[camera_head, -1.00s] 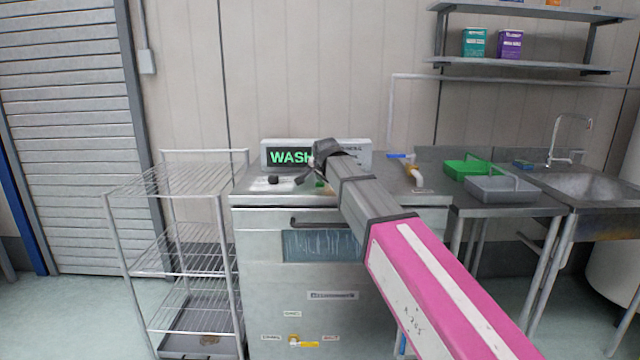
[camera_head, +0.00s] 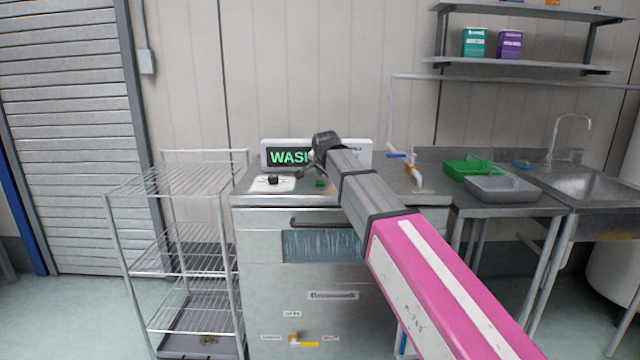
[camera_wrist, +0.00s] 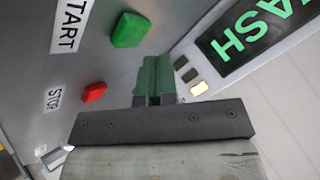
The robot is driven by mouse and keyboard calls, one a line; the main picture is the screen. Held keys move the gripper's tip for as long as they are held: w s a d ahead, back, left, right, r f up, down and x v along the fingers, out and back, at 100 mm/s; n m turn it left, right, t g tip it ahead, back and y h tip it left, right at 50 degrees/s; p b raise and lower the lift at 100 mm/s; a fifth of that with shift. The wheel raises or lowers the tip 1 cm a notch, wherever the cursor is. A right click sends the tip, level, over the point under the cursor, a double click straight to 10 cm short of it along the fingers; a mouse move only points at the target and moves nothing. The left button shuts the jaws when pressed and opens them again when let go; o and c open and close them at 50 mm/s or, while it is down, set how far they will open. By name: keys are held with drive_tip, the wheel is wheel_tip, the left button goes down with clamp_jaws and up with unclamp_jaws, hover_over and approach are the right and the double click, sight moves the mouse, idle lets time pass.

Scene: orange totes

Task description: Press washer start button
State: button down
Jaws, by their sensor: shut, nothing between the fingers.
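The washer (camera_head: 258,250) is a steel machine with a lit green WASH display (camera_head: 288,157) at the back of its top. The green start button (camera_wrist: 131,29) sits beside a START label in the wrist view, and a small green spot in the head view (camera_head: 320,183) is likely the same button. The red stop button (camera_wrist: 94,92) is beside a STOP label. My gripper (camera_wrist: 154,80) is shut and empty, with greenish fingertips, to the right of the start button in the wrist view and visibly apart from it. In the head view my wrist partly hides the display and gripper.
A black knob (camera_head: 273,180) is on a white plate on the washer top. A wire rack (camera_head: 180,185) stands to the left.

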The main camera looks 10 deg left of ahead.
sight(322, 182)
drive_tip(key=shift+r, duration=2.35)
drive_tip(key=shift+s, duration=0.1)
